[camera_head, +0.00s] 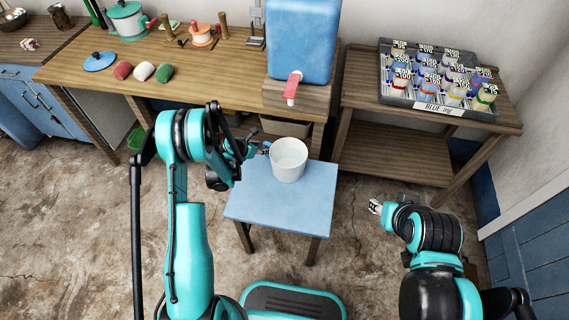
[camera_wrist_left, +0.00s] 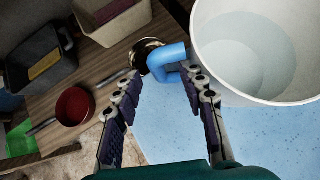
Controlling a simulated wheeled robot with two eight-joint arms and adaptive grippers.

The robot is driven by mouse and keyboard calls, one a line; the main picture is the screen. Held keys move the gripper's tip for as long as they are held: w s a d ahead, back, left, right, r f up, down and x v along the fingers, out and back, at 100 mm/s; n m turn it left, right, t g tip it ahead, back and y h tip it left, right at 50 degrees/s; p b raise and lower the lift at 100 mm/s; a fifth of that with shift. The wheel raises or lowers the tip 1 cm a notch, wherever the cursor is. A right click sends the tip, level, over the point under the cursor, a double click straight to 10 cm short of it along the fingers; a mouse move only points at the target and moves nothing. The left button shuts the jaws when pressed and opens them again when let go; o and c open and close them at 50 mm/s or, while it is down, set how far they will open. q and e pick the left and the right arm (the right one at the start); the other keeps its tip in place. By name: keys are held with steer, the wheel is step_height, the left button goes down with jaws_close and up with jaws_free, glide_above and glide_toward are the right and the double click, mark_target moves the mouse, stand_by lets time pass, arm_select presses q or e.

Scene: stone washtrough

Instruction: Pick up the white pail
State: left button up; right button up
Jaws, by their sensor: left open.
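The white pail (camera_head: 289,165) stands upright on a small blue-topped table (camera_head: 262,200). In the left wrist view the pail (camera_wrist_left: 215,50) fills the upper right, with a blue handle (camera_wrist_left: 165,58) on its side. Its inside is pale; I cannot tell if it holds liquid. My left gripper (camera_head: 260,146) is beside the pail's left side, at the handle. In the left wrist view my left gripper (camera_wrist_left: 162,76) is open, its fingertips on either side of the handle's lower end, with no clear grip. My right gripper (camera_head: 376,207) is away to the right, too small to read.
A wooden bench (camera_head: 215,65) behind holds a blue water tank (camera_head: 300,40) with a red tap (camera_head: 293,86). A wooden shelf table (camera_head: 365,90) at right carries a tray (camera_head: 440,108) of bottles. In the left wrist view, a red bowl (camera_wrist_left: 74,104) lies left. Floor between is clear.

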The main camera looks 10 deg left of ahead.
mark_target(265, 146)
arm_select(q)
steer(key=b+x, duration=0.2)
steer(key=x, duration=0.2)
steer(key=shift+w+a+f, duration=0.1)
steer(key=shift+w+f, duration=0.15)
steer(key=shift+f, duration=0.05)
steer(key=shift+r, duration=0.1)
jaws_close()
steer(key=shift+r, duration=0.1)
